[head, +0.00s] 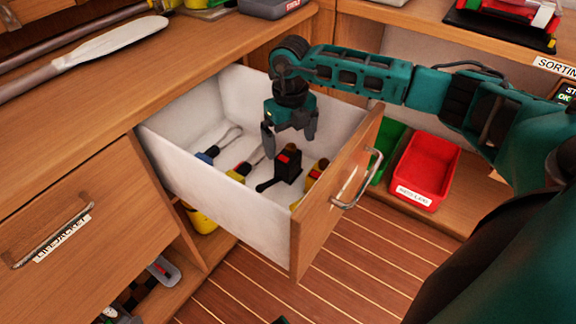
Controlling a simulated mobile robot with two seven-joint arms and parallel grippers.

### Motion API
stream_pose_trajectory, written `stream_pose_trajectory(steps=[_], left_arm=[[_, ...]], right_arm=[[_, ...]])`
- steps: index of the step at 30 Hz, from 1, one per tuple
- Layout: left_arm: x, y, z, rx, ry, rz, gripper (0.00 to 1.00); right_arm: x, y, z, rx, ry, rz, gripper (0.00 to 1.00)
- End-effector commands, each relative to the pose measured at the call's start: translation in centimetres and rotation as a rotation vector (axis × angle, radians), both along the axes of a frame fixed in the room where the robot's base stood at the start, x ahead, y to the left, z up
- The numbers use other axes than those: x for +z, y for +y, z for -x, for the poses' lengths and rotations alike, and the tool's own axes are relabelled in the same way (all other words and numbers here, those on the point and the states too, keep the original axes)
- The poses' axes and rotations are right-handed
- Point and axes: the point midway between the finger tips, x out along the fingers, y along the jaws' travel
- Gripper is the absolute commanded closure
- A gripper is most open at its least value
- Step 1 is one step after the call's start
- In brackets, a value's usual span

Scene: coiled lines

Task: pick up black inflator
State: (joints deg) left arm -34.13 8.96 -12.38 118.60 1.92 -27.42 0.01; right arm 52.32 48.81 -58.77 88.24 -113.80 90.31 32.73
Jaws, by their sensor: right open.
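The black inflator (289,166) stands in the open white drawer (190,171), near its front. It is a small black block with a red patch on top and a dark piece reaching out to its left. My right gripper (288,145) points down into the drawer just above the inflator, slightly to its upper left in the picture. Its fingers are spread and nothing is between them. I cannot tell whether a finger touches the inflator. My left gripper is not clearly in view.
Yellow-and-dark tools (238,172) and a blue-handled tool (208,154) lie in the drawer near the inflator. The wooden drawer front with its metal handle (357,180) stands to the right. A red bin (425,168) sits on the shelf beyond. An oar (100,45) lies on the counter.

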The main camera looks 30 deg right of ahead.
Motion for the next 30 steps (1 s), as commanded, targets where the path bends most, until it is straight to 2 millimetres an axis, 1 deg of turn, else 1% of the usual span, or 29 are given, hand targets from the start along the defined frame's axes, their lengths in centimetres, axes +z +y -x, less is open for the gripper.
stream_pose_trajectory(steps=[2,8,10,14,20,23,30], left_arm=[[-0.3,0.0,0.0,0.001,0.000,-0.001,0.57],[-1.5,0.1,0.0,0.001,-0.001,0.000,0.57],[-1.7,0.1,0.0,0.001,0.002,-0.001,0.57],[-1.8,0.0,0.0,0.000,0.004,0.000,0.57],[-1.4,-0.2,-0.2,0.005,-0.002,0.007,0.57],[-1.2,-0.3,-0.3,0.006,-0.005,0.011,0.57],[-1.1,-0.3,-0.5,0.007,-0.008,0.012,0.57]], right_arm=[[-0.7,0.0,-0.1,0.001,0.001,-0.001,0.00],[-3.8,0.0,-0.9,0.000,0.001,-0.001,0.00],[-4.6,0.0,-0.8,0.000,0.002,-0.001,0.00],[-5.3,0.1,-0.9,0.002,0.000,-0.002,0.00],[-5.3,0.0,-0.9,0.002,-0.001,-0.001,0.00],[-5.3,0.0,-0.9,0.001,0.000,-0.001,0.08],[-5.3,0.0,-0.9,0.001,-0.001,-0.001,0.31]])
